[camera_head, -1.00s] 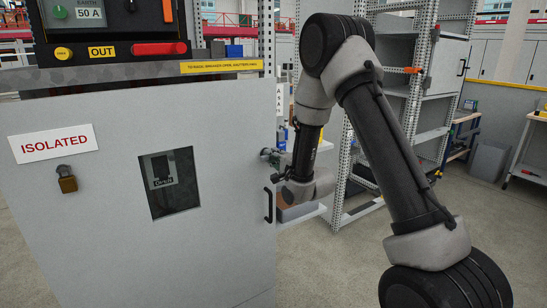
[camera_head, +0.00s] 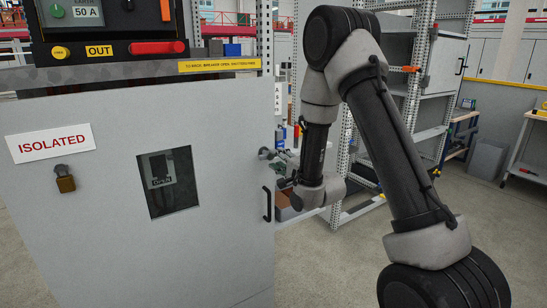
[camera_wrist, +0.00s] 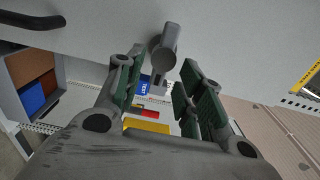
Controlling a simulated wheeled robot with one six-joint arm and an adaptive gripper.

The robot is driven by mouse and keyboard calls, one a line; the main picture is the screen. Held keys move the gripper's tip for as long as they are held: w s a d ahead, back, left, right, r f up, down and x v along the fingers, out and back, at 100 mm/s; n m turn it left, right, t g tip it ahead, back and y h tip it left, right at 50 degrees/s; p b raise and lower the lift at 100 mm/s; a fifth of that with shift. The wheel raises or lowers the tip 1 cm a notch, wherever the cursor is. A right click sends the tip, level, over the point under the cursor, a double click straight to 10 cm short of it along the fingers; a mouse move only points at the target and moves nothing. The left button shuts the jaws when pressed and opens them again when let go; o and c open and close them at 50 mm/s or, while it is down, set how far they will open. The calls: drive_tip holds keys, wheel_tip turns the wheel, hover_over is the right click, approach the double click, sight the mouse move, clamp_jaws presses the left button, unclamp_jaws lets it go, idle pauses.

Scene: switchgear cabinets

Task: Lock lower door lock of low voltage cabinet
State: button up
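The grey cabinet door (camera_head: 100,200) fills the left of the head view, with a black pull handle (camera_head: 268,204) at its right edge. A grey lock knob (camera_head: 264,153) sticks out near that edge, above the handle. In the wrist view the knob (camera_wrist: 163,50) points toward me, just beyond and between the fingertips. My gripper (camera_wrist: 158,78) is open, with green-padded fingers on either side of the knob's line and a visible gap to each. In the head view my gripper (camera_head: 284,168) is small and partly hidden by my wrist.
An "ISOLATED" sign (camera_head: 50,143) and a padlock (camera_head: 64,179) are on the door's left. A perforated rack post (camera_head: 345,160) and shelves (camera_head: 425,100) stand behind my arm. Open floor (camera_head: 330,270) lies right of the door.

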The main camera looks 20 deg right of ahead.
drive_tip(key=v, duration=0.3)
